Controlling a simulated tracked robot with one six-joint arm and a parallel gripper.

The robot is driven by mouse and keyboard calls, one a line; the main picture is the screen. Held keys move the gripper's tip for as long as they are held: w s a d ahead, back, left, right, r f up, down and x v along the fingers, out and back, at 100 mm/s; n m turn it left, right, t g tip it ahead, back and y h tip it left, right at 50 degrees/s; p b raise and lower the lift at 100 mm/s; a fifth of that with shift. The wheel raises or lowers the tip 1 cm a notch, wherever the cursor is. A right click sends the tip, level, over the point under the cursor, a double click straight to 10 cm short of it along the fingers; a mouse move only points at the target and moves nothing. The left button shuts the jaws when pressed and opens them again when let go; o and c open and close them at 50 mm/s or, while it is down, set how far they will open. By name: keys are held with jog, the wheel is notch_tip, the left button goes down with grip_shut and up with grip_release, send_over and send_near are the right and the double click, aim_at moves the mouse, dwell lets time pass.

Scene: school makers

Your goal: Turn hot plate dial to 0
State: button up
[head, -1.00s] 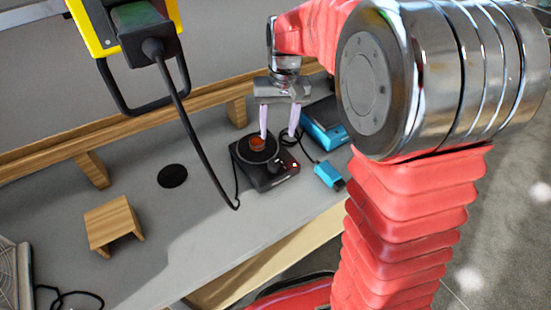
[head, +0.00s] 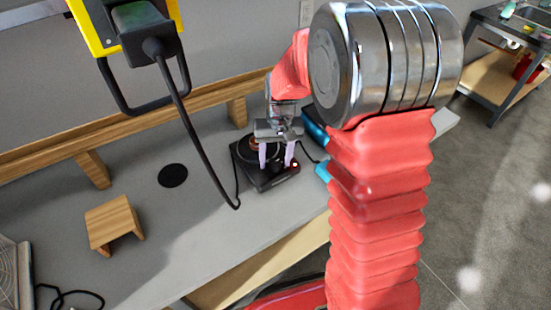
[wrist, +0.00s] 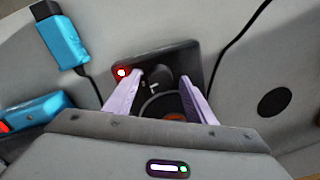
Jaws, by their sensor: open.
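The black hot plate (head: 281,183) sits on the grey workbench, with a red light at its front right corner. It also shows in the wrist view (wrist: 185,53), where its dark dial (wrist: 157,81) lies between my finger tips. A copper-coloured round item (wrist: 175,117) lies on its round top, partly hidden by my gripper. My gripper (head: 276,165) points down over the front part of the hot plate. Its two pale lilac fingers are apart, one on each side of the dial. I cannot tell whether they touch it. The dial's mark is too small to read.
A blue device (head: 315,128) stands behind the hot plate, partly hidden by my arm. A small blue block with a cable (wrist: 60,38) lies beside the hot plate. A wooden stand (head: 112,222) and a black disc (head: 173,175) are on the left. A black cable hangs near the hot plate.

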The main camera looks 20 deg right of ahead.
jog(key=shift+c, duration=0.5)
jog(key=c, duration=0.9)
jog(key=shift+c, duration=0.2)
jog(key=shift+n, duration=0.4)
jog(key=n, duration=0.3)
jog(key=shift+w+n, duration=0.1)
jog(key=shift+n, duration=0.2)
jog(key=n, duration=0.3)
jog(key=shift+n, duration=0.3)
jog(key=n, duration=0.3)
jog(key=shift+a+n+g, duration=0.1)
jog(key=shift+n+g, duration=0.2)
jog(key=n, duration=0.4)
jog(key=shift+h, duration=0.3)
jog(key=shift+n, duration=0.3)
